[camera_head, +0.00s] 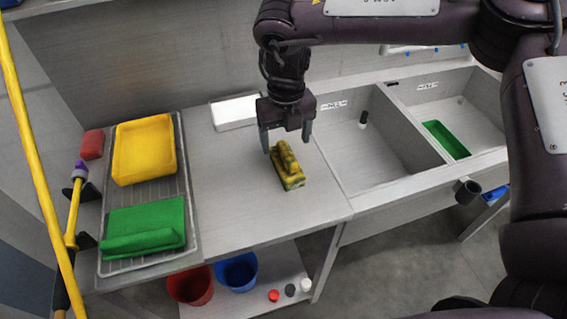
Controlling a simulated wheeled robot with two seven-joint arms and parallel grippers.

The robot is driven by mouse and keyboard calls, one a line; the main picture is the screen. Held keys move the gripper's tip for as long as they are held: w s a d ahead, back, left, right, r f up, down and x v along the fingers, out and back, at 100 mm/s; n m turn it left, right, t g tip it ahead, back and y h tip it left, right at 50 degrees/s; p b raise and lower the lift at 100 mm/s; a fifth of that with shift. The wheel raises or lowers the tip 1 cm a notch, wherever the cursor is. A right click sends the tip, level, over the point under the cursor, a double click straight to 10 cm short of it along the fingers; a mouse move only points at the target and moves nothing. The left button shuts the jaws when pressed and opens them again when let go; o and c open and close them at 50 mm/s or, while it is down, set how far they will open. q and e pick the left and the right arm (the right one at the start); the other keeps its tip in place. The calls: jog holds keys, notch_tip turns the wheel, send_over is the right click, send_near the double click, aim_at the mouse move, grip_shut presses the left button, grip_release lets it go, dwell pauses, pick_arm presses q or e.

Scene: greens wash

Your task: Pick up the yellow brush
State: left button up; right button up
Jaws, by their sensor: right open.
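The yellow brush (287,165), a small block with dark patches and a raised handle, lies on the grey worktop just left of the sinks. My right gripper (287,143) hangs from above with its fingers pointing down, open, just over the far end of the brush. One finger shows on each side; I cannot tell whether either touches it. My left gripper does not show.
A wire rack (190,215) at left holds a yellow tray (145,148) and a green tray (145,225). A red block (92,144) lies beside it. Two sinks (365,145) are at right. Red (190,286) and blue (238,271) buckets stand below.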

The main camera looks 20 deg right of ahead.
aim_at(286, 151)
jog(key=f, duration=0.1)
jog(key=w+f, duration=0.1)
jog(key=f, duration=0.1)
jog(key=shift+w, duration=0.2)
jog(key=shift+s+d+f+p, duration=0.1)
jog(key=shift+s+f+p, duration=0.2)
jog(key=shift+f, duration=0.4)
notch_tip(286, 151, down, 5)
jog(key=shift+d+r+p, duration=0.1)
jog(key=shift+d+p, duration=0.05)
jog(key=shift+p, duration=0.55)
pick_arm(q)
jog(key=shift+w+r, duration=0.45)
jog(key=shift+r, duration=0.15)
pick_arm(e)
jog(key=c, duration=1.1)
